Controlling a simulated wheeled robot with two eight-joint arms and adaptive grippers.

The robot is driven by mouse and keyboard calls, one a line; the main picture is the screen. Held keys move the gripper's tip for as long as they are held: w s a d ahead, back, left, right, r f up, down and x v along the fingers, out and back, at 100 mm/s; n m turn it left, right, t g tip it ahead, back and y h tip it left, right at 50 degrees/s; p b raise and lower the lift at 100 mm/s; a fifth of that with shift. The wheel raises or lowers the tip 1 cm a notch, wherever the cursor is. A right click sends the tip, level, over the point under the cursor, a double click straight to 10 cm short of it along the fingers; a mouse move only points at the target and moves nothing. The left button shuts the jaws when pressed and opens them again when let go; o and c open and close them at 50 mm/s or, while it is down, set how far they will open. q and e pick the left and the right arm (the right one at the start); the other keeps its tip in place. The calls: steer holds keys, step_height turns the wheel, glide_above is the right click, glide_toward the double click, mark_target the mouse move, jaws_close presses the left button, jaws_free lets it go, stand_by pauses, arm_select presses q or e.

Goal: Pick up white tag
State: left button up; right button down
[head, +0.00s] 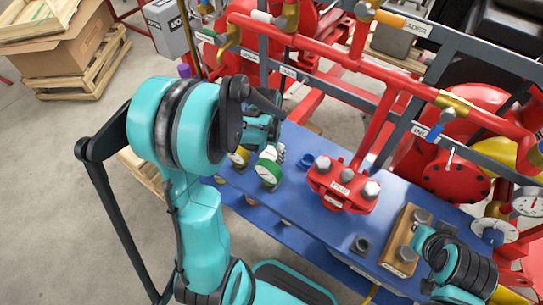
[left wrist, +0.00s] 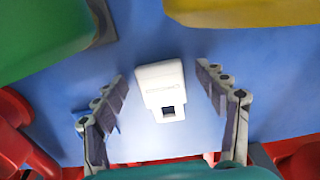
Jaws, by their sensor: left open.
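The white tag (left wrist: 161,90) lies on the blue bench top (left wrist: 220,125) in the left wrist view. It is a small block with faint lettering and a dark square hole near its lower end. My left gripper (left wrist: 162,74) is open, with one finger on each side of the tag and a gap on both sides. I cannot make out the tag there. Part of my right arm shows at lower right, but its fingers do not.
Green and yellow round parts crowd the upper corners of the left wrist view. In the head view, a red flanged block (head: 342,184) and a wooden block with bolts (head: 404,240) stand on the blue top. Red pipes (head: 390,88) run behind it.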

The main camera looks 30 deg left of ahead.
arm_select(q)
steer(key=c, duration=1.2)
steer(key=shift+c, duration=0.2)
steer(key=shift+r+p, duration=0.45)
steer(key=shift+r, duration=0.25)
step_height(320, 180, up, 3)
steer(key=shift+r+p, duration=0.1)
steer(key=shift+p, duration=0.7)
steer(key=w+d+r+p, duration=0.3)
steer(key=d+r, duration=0.3)
steer(key=d, duration=0.5)
steer(key=shift+w+r, duration=0.2)
steer(key=shift+w, duration=0.35)
